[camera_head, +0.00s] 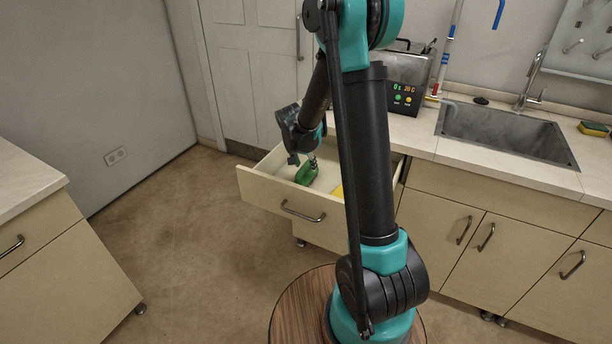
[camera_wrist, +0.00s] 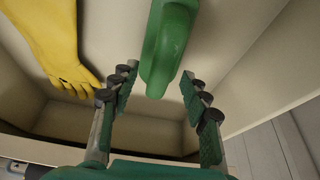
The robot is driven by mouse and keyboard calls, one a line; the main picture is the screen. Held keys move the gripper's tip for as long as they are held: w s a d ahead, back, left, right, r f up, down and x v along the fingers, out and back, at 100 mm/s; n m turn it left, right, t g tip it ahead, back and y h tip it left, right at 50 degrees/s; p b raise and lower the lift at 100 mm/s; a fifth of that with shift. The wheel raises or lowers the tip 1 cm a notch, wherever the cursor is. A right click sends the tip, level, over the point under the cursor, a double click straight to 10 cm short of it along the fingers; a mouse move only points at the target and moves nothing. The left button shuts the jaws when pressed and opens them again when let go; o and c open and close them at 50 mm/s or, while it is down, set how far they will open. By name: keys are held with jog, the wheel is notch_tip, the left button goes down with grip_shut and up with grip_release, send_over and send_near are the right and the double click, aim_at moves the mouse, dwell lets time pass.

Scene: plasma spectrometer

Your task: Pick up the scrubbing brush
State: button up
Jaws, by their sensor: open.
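The open drawer (camera_head: 262,188) below the counter holds a green object (camera_head: 306,173), which I take to be the scrubbing brush. In the wrist view its smooth green handle (camera_wrist: 168,55) points down between my fingers, its far part cut off by the top edge. My gripper (camera_wrist: 157,90) is open, with one finger on each side of the handle's end and a gap on both sides. No bristles show.
A yellow rubber glove (camera_wrist: 55,40) lies in the drawer to the left of the handle. The drawer walls are close around. A sink (camera_head: 505,135), a device with a lit display (camera_head: 405,92) and a yellow-green sponge (camera_head: 594,129) are on the counter.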

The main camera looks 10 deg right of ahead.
jog(key=shift+x, duration=1.2)
grip_shut()
